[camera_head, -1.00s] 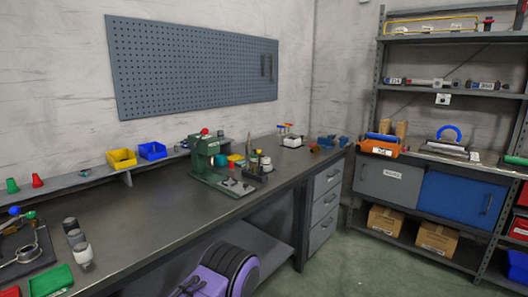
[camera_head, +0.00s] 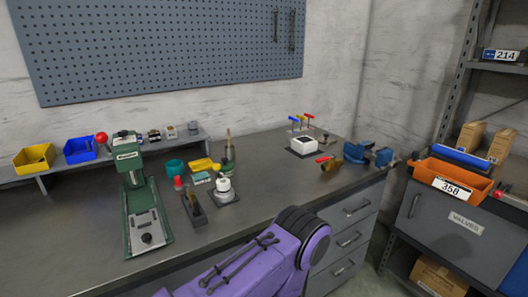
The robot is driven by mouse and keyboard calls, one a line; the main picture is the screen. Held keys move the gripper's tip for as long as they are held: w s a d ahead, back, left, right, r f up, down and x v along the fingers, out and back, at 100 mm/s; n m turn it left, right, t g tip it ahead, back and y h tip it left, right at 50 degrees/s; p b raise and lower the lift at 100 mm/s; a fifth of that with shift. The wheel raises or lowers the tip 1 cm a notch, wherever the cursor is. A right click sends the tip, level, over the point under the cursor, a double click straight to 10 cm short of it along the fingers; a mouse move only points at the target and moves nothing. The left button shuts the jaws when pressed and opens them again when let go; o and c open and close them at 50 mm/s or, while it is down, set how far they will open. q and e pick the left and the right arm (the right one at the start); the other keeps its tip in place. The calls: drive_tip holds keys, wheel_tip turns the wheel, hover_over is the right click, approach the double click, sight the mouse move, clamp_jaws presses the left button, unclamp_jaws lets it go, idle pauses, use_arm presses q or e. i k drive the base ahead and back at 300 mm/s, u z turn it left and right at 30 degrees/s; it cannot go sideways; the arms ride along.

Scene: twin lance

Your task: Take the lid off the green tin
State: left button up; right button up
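I cannot make out a tin with a clear lid. A small teal round object (camera_head: 175,167) stands on the workbench (camera_head: 285,192), just right of the green press (camera_head: 131,168). I cannot tell whether it is the green tin or whether it has a lid. Neither of my grippers shows in the head view. A purple arm link of mine comes up from the bottom edge, in front of the bench.
A red-topped item (camera_head: 178,183), a yellow object (camera_head: 202,164) and a white-topped piece (camera_head: 224,185) crowd the bench beside the press. A white box (camera_head: 302,146) and a blue vise (camera_head: 358,153) stand farther right.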

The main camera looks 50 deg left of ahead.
sight(226, 165)
drive_tip(key=i, duration=1.05)
drive_tip(key=u, duration=2)
